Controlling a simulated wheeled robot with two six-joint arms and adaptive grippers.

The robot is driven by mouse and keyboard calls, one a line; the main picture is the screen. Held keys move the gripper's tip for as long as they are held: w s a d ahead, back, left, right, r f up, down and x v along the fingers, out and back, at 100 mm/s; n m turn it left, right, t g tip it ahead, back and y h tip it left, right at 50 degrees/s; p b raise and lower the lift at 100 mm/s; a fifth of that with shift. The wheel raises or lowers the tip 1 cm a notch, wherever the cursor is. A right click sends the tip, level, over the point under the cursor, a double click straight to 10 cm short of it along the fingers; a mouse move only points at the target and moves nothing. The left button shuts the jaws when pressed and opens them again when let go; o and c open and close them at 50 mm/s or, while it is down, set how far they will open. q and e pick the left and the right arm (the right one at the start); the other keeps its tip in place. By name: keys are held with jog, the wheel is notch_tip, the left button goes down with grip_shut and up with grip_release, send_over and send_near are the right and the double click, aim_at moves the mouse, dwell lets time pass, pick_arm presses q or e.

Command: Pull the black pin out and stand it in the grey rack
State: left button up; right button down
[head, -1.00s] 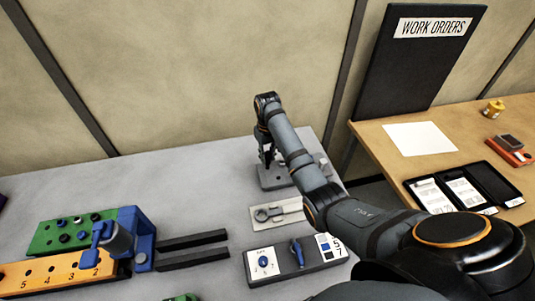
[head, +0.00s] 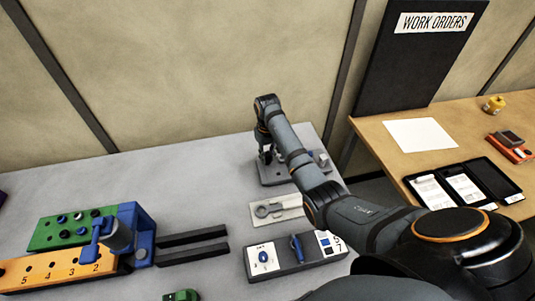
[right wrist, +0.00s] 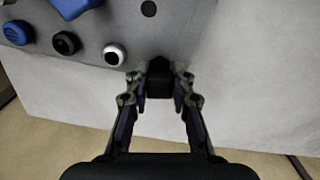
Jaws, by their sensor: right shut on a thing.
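My right gripper (head: 264,156) is over the far end of the bench, at the grey rack (head: 272,178). In the right wrist view its fingers (right wrist: 160,90) are closed on the black pin (right wrist: 159,80), with the grey rack (right wrist: 200,40) around and beyond it. The pin's lower end is hidden, so I cannot tell whether it stands in a hole or is just above the rack. The rack also holds a blue-topped piece (right wrist: 17,32), a black ringed piece (right wrist: 66,43) and a white-ringed piece (right wrist: 114,54). My left gripper is not in view.
An orange numbered block (head: 45,270), a green block (head: 60,238) and a blue clamp (head: 136,222) are at the left. Two black rails (head: 190,238) lie beside them. A dark switch panel (head: 300,262) and a light plate (head: 285,208) are nearer than the rack.

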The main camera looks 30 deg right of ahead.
jog(key=shift+f, duration=0.25)
jog(key=c, duration=1.1)
grip_release()
jog(key=shift+r, duration=0.1)
notch_tip(320, 180, up, 7)
jog(key=shift+r, duration=0.15)
jog(key=shift+r+p, duration=3.45)
jog(key=shift+p, duration=1.1)
